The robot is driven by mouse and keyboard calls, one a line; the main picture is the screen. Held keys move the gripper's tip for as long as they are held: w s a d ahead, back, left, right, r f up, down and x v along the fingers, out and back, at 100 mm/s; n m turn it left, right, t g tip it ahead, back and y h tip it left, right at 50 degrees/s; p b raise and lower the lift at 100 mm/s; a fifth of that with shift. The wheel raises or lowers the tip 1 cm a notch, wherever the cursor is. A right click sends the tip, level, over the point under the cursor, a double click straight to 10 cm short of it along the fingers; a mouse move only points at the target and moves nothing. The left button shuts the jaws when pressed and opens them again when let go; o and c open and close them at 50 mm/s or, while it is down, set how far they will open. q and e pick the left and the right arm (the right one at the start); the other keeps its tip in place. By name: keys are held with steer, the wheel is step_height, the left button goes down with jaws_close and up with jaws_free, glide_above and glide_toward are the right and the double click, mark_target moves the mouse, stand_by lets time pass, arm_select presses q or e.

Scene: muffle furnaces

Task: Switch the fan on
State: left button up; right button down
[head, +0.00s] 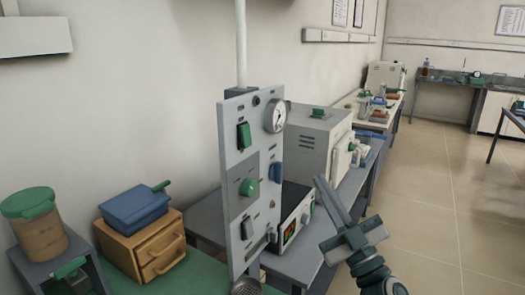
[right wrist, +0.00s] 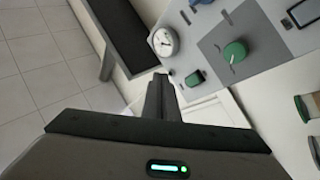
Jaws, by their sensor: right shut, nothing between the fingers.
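An upright grey control panel (head: 238,165) stands at the centre of the head view. It carries a green rocker switch (head: 244,136), a round gauge (head: 275,117), a green knob (head: 249,187), a blue switch (head: 276,172) and a dark blue switch (head: 247,229). I cannot tell which control is the fan's, and no fan is clearly seen. My right gripper (head: 321,184) is shut and empty, to the right of the panel. In the right wrist view its fingers (right wrist: 161,80) point towards the panel edge near the gauge (right wrist: 163,42) and a green switch (right wrist: 196,78). My left gripper is not in view.
A grey furnace (head: 317,145) and a dark device with a lit display (head: 290,228) stand on the bench behind the panel. A wooden drawer box (head: 145,250) and a green-lidded jar (head: 35,222) are at left. The floor (head: 430,190) at right is clear.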

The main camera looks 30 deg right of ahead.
steer(key=s+a+r+n+g+y, duration=0.2)
steer(key=a+r+n+g+y, duration=0.3)
steer(key=n+y, duration=0.4)
steer(key=s+a+r+n+g+y, duration=0.1)
steer(key=a+r+n+g+y, duration=0.5)
steer(key=n, duration=0.6)
steer(key=w+d+f+m+h, duration=0.1)
steer(key=w+d+m+h, duration=0.1)
steer(key=d+h, duration=0.4)
steer(key=d, duration=0.3)
steer(key=shift+h, duration=0.4)
steer(key=shift+f, duration=0.1)
